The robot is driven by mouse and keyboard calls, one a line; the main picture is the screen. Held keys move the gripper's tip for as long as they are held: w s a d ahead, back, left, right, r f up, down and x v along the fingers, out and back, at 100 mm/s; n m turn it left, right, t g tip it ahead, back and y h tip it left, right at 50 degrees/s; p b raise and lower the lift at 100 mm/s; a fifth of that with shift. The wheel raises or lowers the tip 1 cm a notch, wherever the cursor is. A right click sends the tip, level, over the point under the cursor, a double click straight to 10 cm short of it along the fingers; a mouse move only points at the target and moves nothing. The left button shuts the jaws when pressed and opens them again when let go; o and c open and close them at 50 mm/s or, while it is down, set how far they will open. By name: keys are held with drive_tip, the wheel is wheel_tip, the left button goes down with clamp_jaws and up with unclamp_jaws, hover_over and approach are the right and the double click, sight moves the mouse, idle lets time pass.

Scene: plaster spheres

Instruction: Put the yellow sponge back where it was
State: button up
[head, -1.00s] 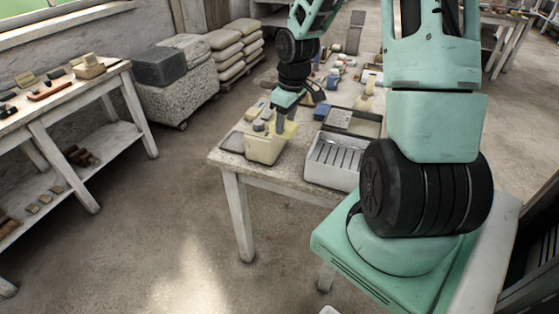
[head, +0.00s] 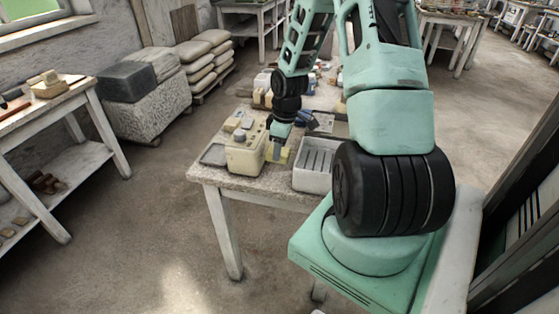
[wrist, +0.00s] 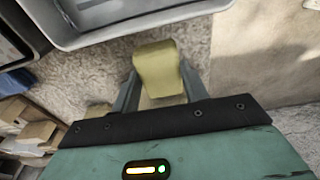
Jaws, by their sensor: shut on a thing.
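The yellow sponge (wrist: 157,68) is between the two fingers of my gripper (wrist: 159,84) in the wrist view. My gripper is shut on it. In the head view my gripper (head: 281,149) points down, and part of the yellow sponge (head: 279,156) shows at its tip. The sponge is over the stone-topped table (head: 213,177), between a cream container and a white slatted tray. I cannot tell whether the sponge touches the tabletop.
The cream container (head: 243,158) stands just left of my gripper, with grey round parts on top. The white slatted tray (head: 318,166) is just right. A pale grey tray rim (wrist: 130,36) crosses the top of the wrist view. Bare floor (head: 150,215) lies left of the table.

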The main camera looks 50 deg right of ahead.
drive_tip(key=shift+f, duration=2.5)
drive_tip(key=shift+f, duration=0.15)
drive_tip(key=o, duration=0.9)
